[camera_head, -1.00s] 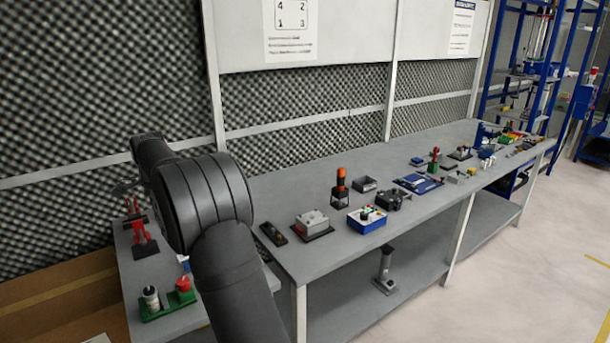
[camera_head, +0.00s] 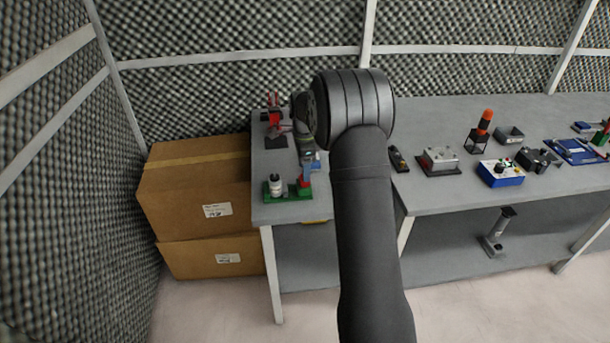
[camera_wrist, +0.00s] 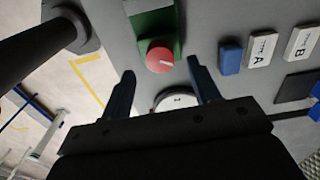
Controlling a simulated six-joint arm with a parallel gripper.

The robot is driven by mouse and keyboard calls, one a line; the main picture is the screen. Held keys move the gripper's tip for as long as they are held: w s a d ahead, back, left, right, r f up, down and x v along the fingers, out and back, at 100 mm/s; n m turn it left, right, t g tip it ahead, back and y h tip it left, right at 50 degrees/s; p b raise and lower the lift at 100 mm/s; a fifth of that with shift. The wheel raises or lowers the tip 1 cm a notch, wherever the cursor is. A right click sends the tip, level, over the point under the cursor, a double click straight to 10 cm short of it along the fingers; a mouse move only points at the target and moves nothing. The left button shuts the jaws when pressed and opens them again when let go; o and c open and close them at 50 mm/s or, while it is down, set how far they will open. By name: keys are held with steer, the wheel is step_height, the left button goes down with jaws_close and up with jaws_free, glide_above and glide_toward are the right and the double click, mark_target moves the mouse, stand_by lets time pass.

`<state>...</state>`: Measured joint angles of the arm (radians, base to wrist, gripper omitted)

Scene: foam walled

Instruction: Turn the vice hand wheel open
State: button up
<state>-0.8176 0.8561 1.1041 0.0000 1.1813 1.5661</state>
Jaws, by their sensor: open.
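I cannot make out a vice or its hand wheel for certain in either view. My gripper (camera_wrist: 158,92) shows in the wrist view with its dark blue fingers apart and nothing between the tips. Past them stands a green base (camera_wrist: 142,6) with a round red knob (camera_wrist: 160,57) bearing a white mark. A white disc (camera_wrist: 177,101) lies close in front of the palm, its lower part hidden by it. In the head view a white and black cylinder (camera_head: 275,186) stands on the left of the green base; my arm partly hides the area behind.
Red upright hardware (camera_head: 273,118) stands behind on the side table (camera_head: 258,160). Plates marked TYPE A (camera_wrist: 262,50) and TYPE B lie beside a blue block (camera_wrist: 230,58). Cardboard boxes (camera_head: 190,180) stand left. The long bench (camera_head: 440,195) at right holds several devices.

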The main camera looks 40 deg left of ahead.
steer(key=shift+f, duration=1.9)
steer(key=c, duration=1)
